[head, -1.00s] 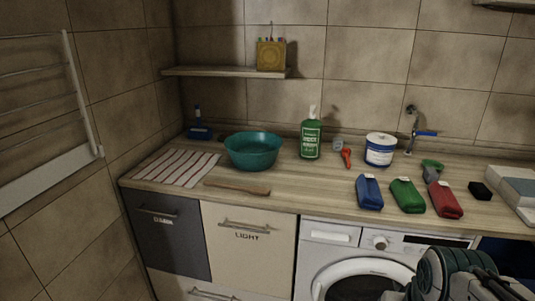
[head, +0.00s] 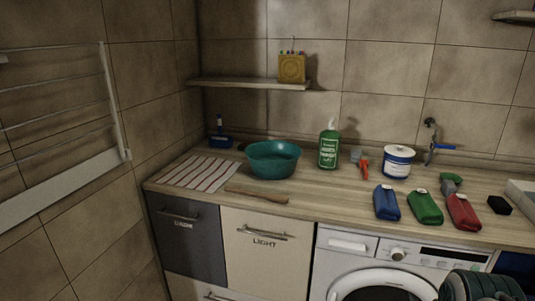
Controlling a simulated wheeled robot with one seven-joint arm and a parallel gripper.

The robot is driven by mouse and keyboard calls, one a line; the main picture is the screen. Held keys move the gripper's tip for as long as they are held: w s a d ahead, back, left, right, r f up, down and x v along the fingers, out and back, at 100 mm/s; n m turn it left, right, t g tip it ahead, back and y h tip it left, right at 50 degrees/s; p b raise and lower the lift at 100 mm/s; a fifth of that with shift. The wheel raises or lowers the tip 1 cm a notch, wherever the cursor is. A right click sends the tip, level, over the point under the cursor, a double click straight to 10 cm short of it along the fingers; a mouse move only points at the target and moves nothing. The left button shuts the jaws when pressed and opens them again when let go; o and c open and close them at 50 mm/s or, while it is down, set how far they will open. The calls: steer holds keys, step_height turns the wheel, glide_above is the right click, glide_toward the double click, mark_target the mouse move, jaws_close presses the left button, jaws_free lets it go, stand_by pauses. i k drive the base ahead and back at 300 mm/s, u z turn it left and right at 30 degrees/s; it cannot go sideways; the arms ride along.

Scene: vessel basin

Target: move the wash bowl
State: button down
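The wash bowl (head: 273,160) is a teal round basin standing upright on the wooden counter, left of the green bottle and at the right edge of the striped cloth. Its inside looks empty from here, though the bottom is only partly visible. My arm shows at the bottom right corner, well apart from the bowl. The fingers of my gripper are out of the picture.
A striped cloth (head: 201,172) and a wooden stick (head: 257,194) lie left of and before the bowl. A shelf (head: 250,83) hangs above.

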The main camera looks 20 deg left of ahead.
mark_target(269, 159)
steer(key=z, duration=0.1)
steer(key=k, duration=0.35)
steer(key=u, duration=1.2)
steer(key=i, duration=0.85)
steer(key=u, duration=0.6)
steer(key=i, duration=1)
steer(key=z, duration=0.9)
steer(key=i, duration=0.85)
steer(key=z, duration=0.8)
